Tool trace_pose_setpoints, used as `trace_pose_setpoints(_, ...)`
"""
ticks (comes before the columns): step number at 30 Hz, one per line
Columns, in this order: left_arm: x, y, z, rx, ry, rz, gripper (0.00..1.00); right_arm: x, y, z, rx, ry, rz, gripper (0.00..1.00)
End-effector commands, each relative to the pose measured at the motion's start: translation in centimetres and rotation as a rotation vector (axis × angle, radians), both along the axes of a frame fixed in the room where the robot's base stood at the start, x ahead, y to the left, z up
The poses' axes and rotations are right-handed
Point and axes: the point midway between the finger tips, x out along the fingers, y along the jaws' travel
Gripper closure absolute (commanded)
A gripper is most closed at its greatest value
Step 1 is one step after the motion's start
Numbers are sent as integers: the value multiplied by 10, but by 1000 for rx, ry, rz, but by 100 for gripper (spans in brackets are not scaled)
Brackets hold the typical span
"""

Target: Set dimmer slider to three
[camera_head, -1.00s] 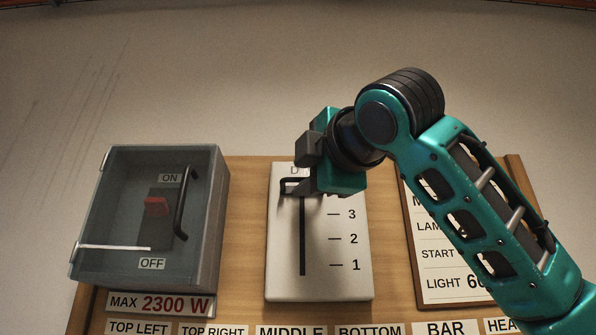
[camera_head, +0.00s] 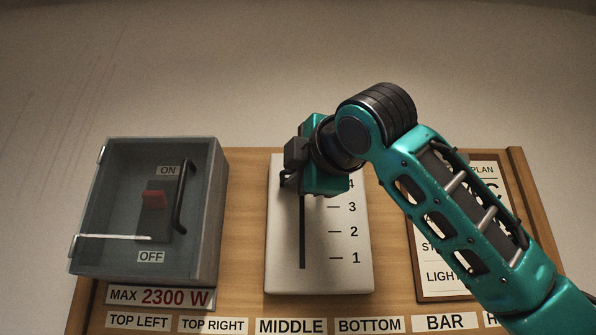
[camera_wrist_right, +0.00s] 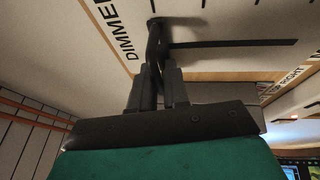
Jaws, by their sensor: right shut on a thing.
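The dimmer panel (camera_head: 317,270) is a pale upright plate with a dark vertical slot (camera_head: 302,240) and marks 1, 2, 3 and a partly covered 4. My right gripper (camera_head: 289,181) is at the top of the slot, above the 3 mark, near the 4. It is shut on the dark slider knob, which is mostly hidden in the head view. In the right wrist view, the fingers (camera_wrist_right: 157,62) close together at the panel face, beside the DIMMER lettering, with the slot (camera_wrist_right: 235,43) running off to the right. My left gripper is not in view.
A plan sheet (camera_head: 440,285) is at the right, partly behind my right arm. Label strips (camera_head: 290,326) run below. The slot below the gripper is clear.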

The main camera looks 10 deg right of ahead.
Motion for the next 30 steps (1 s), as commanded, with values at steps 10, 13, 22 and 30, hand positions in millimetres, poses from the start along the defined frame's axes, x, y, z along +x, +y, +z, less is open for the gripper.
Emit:
trace_pose_setpoints(10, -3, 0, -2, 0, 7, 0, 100, -1, 0, 1, 2, -3, 0, 100)
trace_pose_setpoints(13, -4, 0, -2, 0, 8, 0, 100, -1, 0, 1, 3, -3, 2, 100)
trace_pose_setpoints(22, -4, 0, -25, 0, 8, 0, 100, -1, 0, -31, 3, -3, 3, 100)
trace_pose_setpoints(30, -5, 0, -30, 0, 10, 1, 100, -1, 0, -39, 5, -5, 3, 100)
